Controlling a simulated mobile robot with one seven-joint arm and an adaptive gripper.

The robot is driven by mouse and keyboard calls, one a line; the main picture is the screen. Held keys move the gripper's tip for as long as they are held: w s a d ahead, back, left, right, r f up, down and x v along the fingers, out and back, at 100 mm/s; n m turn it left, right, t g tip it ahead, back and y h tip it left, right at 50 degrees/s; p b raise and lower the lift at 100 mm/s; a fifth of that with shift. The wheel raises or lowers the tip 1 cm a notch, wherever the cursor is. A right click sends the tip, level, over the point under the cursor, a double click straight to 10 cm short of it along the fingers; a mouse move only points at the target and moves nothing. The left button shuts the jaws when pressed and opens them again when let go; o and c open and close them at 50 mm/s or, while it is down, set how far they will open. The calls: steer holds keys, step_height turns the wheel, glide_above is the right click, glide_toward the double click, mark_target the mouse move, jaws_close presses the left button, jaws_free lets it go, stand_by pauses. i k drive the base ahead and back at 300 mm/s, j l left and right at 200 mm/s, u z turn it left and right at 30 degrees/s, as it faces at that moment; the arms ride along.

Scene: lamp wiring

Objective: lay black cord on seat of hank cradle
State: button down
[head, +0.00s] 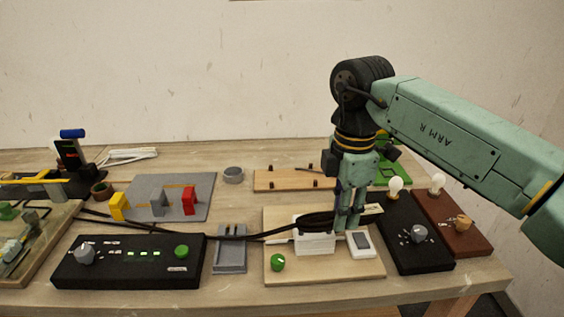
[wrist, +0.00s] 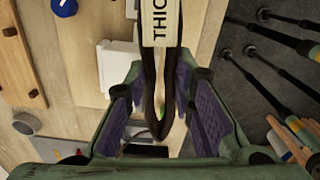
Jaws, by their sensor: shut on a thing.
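The black cord (head: 305,224) is a looped bundle with a pale tag (wrist: 160,22) bearing partly visible lettering. My gripper (head: 347,224) is shut on one end of the bundle, and its purple-padded fingers (wrist: 163,115) stand on either side of the cord loop (wrist: 151,75) in the wrist view. The white block that looks like the hank cradle (head: 316,243) stands on a pale wooden board, just left of my gripper. The bundle passes across the top of this block; I cannot tell whether it rests on the seat. The cord partly hides the seat.
The board (head: 330,273) also carries a green knob (head: 277,262) and a white switch (head: 360,244). A black control box (head: 128,262) and a grey tray (head: 230,258) stand left. Dark panels with bulbs (head: 415,240) stand close on the right.

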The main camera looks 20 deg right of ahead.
mark_target(291, 178)
steer(key=i, duration=1)
